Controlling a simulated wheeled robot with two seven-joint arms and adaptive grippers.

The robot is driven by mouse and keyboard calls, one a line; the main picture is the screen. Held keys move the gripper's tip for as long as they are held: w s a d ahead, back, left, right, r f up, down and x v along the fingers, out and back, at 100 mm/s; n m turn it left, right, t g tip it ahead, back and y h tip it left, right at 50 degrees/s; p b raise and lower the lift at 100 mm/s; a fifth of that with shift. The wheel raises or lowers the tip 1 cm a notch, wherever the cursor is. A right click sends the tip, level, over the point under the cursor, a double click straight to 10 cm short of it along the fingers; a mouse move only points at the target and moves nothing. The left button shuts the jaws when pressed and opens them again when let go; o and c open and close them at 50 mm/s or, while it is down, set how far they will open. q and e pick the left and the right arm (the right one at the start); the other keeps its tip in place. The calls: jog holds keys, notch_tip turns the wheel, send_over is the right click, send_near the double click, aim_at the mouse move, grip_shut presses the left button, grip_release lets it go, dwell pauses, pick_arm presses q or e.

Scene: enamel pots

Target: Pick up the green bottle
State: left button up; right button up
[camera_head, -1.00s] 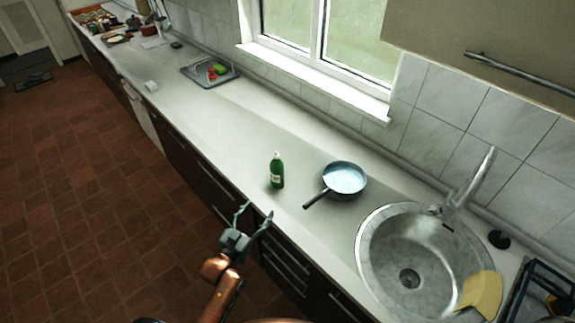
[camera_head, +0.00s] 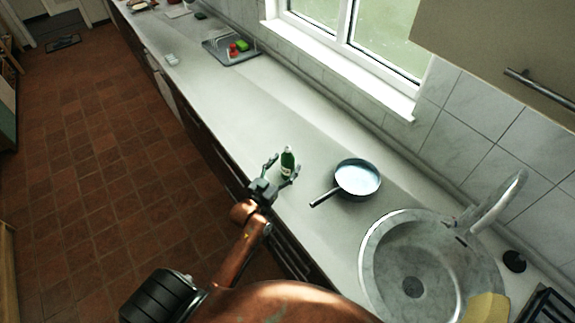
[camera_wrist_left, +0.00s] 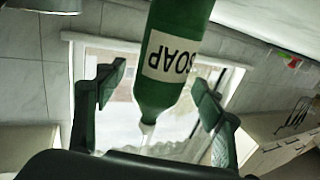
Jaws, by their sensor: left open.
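The green bottle (camera_head: 287,161) stands upright on the counter, left of the pan. In the left wrist view the bottle (camera_wrist_left: 181,50) appears upside down, with a white label reading SOAP. My left gripper (camera_head: 283,166) is open, with its two fingers on either side of the bottle. In the left wrist view the gripper's fingers (camera_wrist_left: 155,100) are spread, with gaps between them and the bottle. The bottle's lower part is partly hidden by the gripper in the head view. My right gripper is not in view.
A pan (camera_head: 357,179) with its handle toward the left stands just right of the bottle. A round sink (camera_head: 375,262) with a tap (camera_head: 492,207) is further right. A dish rack (camera_head: 231,50) with red and green items is further back. The counter between is clear.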

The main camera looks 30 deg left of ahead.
pick_arm(q)
jog(key=shift+w, duration=1.05)
jog(key=shift+s, duration=0.1)
jog(key=c, duration=1.4)
jog(key=shift+c, duration=0.6)
jog(key=shift+r, duration=0.1)
